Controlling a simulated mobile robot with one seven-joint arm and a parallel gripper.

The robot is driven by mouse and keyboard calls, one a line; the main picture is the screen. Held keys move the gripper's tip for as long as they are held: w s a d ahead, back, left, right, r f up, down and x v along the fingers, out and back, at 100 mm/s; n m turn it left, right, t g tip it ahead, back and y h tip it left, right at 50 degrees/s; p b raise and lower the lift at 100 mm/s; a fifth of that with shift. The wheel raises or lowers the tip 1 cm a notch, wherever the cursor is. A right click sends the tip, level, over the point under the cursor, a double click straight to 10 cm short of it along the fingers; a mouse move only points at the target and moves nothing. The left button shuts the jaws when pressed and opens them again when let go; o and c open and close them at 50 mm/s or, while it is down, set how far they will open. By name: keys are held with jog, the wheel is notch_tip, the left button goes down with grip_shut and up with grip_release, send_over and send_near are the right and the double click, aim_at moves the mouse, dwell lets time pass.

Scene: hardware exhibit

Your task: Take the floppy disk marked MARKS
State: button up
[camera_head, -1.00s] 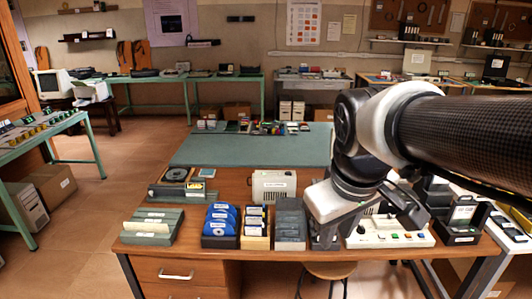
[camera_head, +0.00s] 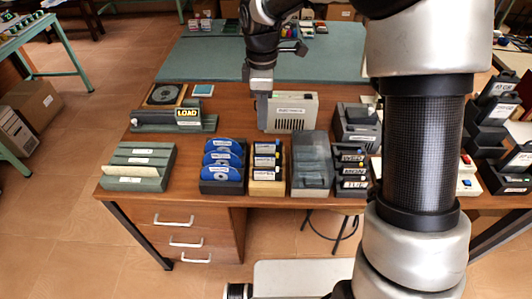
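The labels on the small items are mostly too small to read, so I cannot tell which one is the floppy disk marked MARKS. A wooden rack (camera_head: 267,187) holds several dark items with white labels. A grey translucent box (camera_head: 311,162) stands to its right, its contents unclear. A black holder (camera_head: 222,187) to the left carries blue discs with white labels. My gripper (camera_head: 262,108) hangs pointing down at the left end of a pale labelled box (camera_head: 292,114), behind the racks. Its fingers are too small to judge, and nothing visible hangs from it.
A grey slotted rack (camera_head: 139,184) stands at the front left. Behind it is a device reading LOAD (camera_head: 188,115). Black items labelled with days (camera_head: 354,184) stand right of the translucent box. My arm hides much of the right side. The green mat (camera_head: 215,58) is mostly clear.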

aim_at(264, 156)
jog(key=f, duration=1.6)
jog(key=shift+s+d+f, duration=0.1)
jog(key=shift+s, duration=0.2)
jog(key=shift+c, duration=0.3)
grip_shut()
